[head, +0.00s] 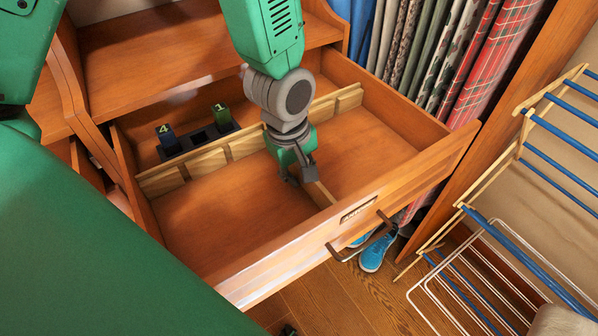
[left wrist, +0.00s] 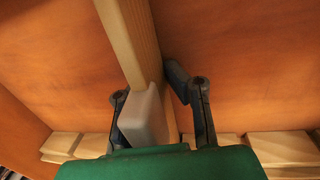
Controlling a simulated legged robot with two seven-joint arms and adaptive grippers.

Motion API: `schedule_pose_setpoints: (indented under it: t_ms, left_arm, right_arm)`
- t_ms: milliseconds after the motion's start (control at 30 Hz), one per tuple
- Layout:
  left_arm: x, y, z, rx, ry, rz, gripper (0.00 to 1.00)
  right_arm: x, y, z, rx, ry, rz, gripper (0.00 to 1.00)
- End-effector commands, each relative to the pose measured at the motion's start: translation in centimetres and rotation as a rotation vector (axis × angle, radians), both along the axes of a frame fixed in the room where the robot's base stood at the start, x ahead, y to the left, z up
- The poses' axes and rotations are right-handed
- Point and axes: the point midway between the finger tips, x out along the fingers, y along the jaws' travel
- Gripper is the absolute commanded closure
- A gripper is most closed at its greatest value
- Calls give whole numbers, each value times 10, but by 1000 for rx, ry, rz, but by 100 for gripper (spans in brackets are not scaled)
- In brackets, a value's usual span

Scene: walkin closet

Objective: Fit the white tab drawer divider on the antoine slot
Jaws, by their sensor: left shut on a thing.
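My left gripper (head: 300,172) is down inside the open wooden drawer (head: 240,215) and shut on the drawer divider (head: 320,194). In the left wrist view the divider (left wrist: 130,40) is a pale wooden strip with a white tab (left wrist: 146,122) at its near end, between the fingers (left wrist: 160,105). In the head view the strip runs from the gripper towards the drawer front, near a small dark label plate (head: 358,210); the gripper hides its other end. A notched wooden rail (head: 205,162) crosses the drawer behind. Whether the divider sits in a slot is unclear. My right gripper is not in view.
A black holder with posts marked 4 and 1 (head: 197,141) stands behind the rail. The drawer front has a dark handle (head: 362,240). Hanging clothes (head: 440,50) are behind, blue shoes (head: 374,254) below, and a drying rack (head: 500,220) at right.

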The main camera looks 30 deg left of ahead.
Motion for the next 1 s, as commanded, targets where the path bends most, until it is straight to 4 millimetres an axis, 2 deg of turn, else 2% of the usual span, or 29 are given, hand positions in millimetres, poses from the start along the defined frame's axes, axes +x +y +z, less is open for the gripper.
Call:
schedule_pose_setpoints:
  t_ms: [300,333,367,400,667,767,867,1000]
  left_arm:
    - [1,0,1,0,-3,0,100]
    - [1,0,1,0,-3,0,81]
    - [1,0,1,-1,-3,0,70]
    - [1,0,1,-1,-2,0,67]
    - [0,0,1,0,0,0,67]
    - [0,0,7,0,-3,1,67]
    - [-1,1,21,0,-5,1,67]
    - [-4,3,50,0,-8,1,67]
  right_arm:
    - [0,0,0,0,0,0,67]
    - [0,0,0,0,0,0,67]
    - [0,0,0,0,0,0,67]
    - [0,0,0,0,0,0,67]
    - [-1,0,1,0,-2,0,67]
    - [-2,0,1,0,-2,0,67]
    - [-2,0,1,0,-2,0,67]
    - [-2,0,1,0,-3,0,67]
